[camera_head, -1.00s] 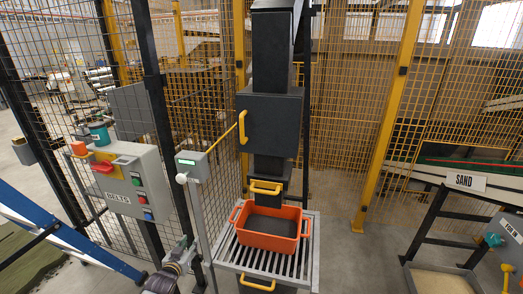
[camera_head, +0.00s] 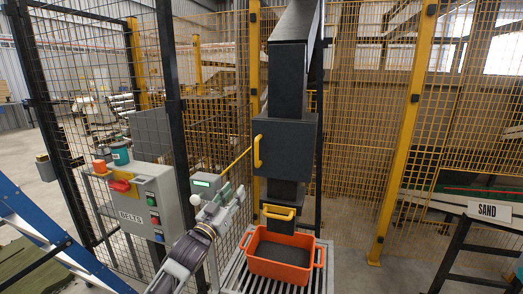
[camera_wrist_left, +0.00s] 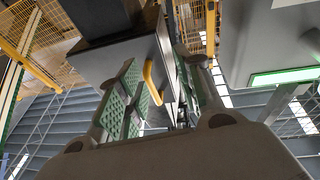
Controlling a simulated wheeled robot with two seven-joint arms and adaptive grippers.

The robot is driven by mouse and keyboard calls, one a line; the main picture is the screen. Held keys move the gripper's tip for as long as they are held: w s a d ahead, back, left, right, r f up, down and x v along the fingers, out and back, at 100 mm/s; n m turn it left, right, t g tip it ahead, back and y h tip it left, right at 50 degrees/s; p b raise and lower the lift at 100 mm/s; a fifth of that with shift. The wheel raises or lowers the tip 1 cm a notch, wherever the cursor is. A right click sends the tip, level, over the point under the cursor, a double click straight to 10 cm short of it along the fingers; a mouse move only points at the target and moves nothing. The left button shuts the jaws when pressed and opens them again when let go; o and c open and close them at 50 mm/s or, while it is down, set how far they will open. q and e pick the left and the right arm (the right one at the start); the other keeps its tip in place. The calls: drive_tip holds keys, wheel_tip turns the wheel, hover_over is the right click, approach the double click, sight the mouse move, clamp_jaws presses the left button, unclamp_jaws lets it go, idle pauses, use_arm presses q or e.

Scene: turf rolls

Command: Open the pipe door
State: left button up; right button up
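The pipe door is the front of a dark box (camera_head: 288,148) on the black vertical pipe, and it looks shut. Its yellow upright handle (camera_head: 258,151) is on the left side of the front. In the left wrist view the handle (camera_wrist_left: 152,82) appears between my finger pads, beyond the fingertips. My left gripper (camera_head: 233,192) is open and empty, with green pads, below and left of the handle in the head view. It also shows in the left wrist view (camera_wrist_left: 165,72). It seems apart from the handle. My right gripper is not in view.
An orange crate (camera_head: 252,268) stands on a slatted stand under the pipe's lower yellow handle (camera_head: 278,212). A small grey box with a green display (camera_head: 204,184) is close to my left gripper. A BELTS control box (camera_head: 140,205) stands left. Mesh fencing (camera_head: 355,150) is behind.

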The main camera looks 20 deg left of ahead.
use_arm(q)
drive_tip(key=s+d+r+m+t+h, duration=0.1)
drive_tip(key=s+d+r, duration=0.1)
drive_tip(key=r, duration=0.6)
drive_tip(key=shift+s+d+r+t+h, duration=0.2)
drive_tip(key=shift+s+d+t+h, duration=0.15)
drive_tip(key=shift+s, duration=0.35)
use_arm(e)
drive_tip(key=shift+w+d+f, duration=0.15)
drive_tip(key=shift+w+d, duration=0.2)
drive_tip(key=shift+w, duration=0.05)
use_arm(q)
drive_tip(key=shift+w+a, duration=0.1)
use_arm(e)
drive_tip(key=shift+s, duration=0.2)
use_arm(q)
wheel_tip(320, 180, up, 5)
drive_tip(key=p, duration=0.2)
hover_over(257, 166)
drive_tip(key=shift+w+a, duration=0.2)
drive_tip(key=shift+w+r, duration=0.1)
drive_tip(key=shift+w, duration=0.05)
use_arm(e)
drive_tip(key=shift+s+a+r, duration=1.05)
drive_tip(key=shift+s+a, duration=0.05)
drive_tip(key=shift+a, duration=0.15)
